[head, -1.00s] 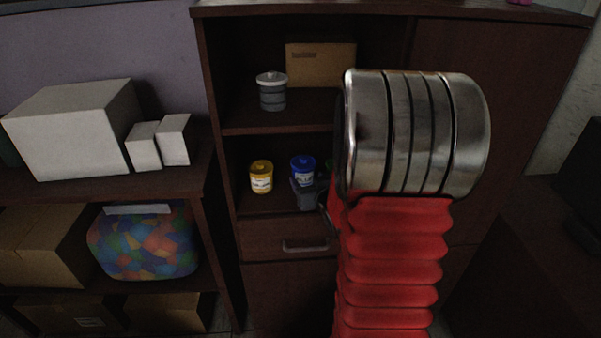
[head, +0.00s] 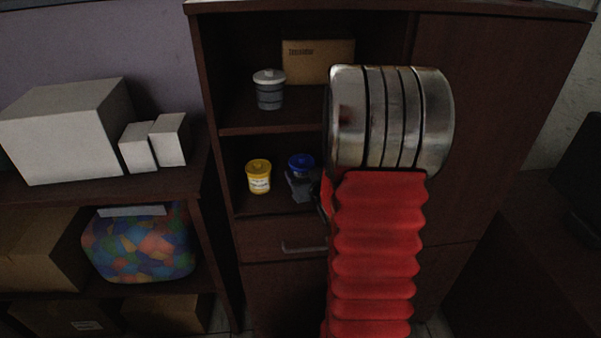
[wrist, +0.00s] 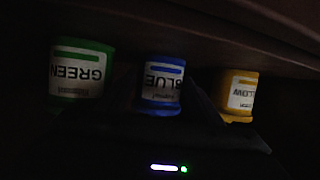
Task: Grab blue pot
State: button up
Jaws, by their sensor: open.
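The blue pot (head: 301,161) stands on the middle shelf of the dark cabinet in the head view, its lower part covered by my gripper (head: 300,184). In the wrist view, the blue pot (wrist: 161,84) is in the centre, upside down in the picture, with its label facing the camera. The dark outlines of my fingers show at both sides of it. My gripper is open in front of the pot, and the pot looks to be at or between the fingertips. The wrist view is too dark to tell if they touch.
A yellow pot (head: 258,176) stands left of the blue pot in the head view. A green pot (wrist: 81,72) shows on the other side in the wrist view; my arm hides it in the head view. A grey container (head: 269,90) and cardboard box (head: 318,62) are on the shelf above.

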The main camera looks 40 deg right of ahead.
jog(key=shift+c, duration=0.5)
jog(key=c, duration=0.7)
jog(key=shift+c, duration=0.2)
jog(key=shift+r, duration=0.15)
notch_tip(320, 180, up, 10)
jog(key=shift+f, duration=0.1)
